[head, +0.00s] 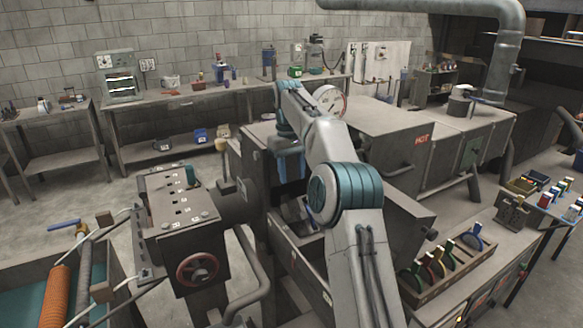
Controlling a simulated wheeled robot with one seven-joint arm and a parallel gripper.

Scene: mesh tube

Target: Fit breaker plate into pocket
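I cannot pick out the breaker plate or its pocket for certain. My arm crosses the middle of the view and bends down over the dark machine (255,175). The wrist end hangs in front of an opening in the machine, with blue and dark parts low there. My fingertips are too small and too hidden by the arm to make out, so what they hold, if anything, does not show. A dark block (178,235) with a red handwheel (197,268) stands left of the machine, apart from my arm.
A rack (440,275) of colour-handled pieces lies on the bench at right. A box marked HOT (405,150) stands behind my arm. A large pipe (500,60) hangs at upper right. An orange coil (56,295) is at lower left. Open floor (75,185) shows at left.

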